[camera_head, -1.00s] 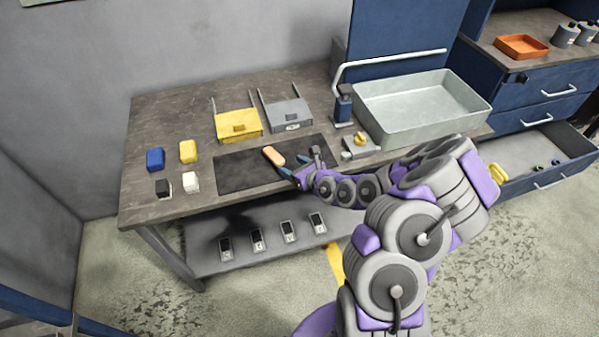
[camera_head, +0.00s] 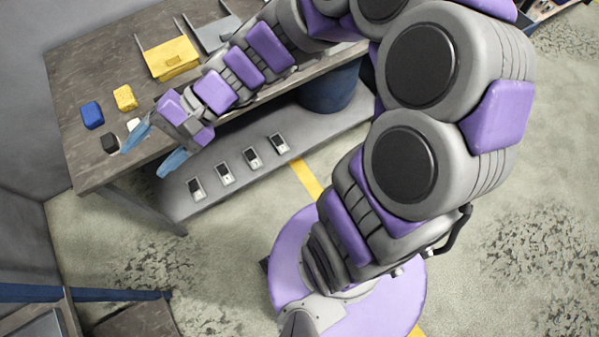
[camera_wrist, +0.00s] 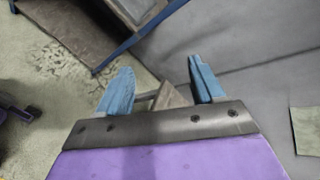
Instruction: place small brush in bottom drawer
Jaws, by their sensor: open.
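My gripper (camera_head: 155,150) is open and empty, its blue fingers spread at the front left edge of the workbench, close to a black block (camera_head: 110,142) and a mostly hidden white block (camera_head: 133,124). In the wrist view my open fingers (camera_wrist: 162,88) have nothing held between them; a brown wedge-like edge shows behind the gap. I cannot make out the small brush in either current view; my arm covers much of the bench top. The bottom drawer cannot be made out either; only a sliver of furniture shows at the top right corner of the head view.
The workbench (camera_head: 75,65) also holds a blue block (camera_head: 92,115), a yellow block (camera_head: 125,97), a yellow box (camera_head: 172,58) and a grey box (camera_head: 215,35). Several small devices lie on the lower shelf (camera_head: 320,132). Another table (camera_head: 140,315) stands at bottom left. Open floor lies between.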

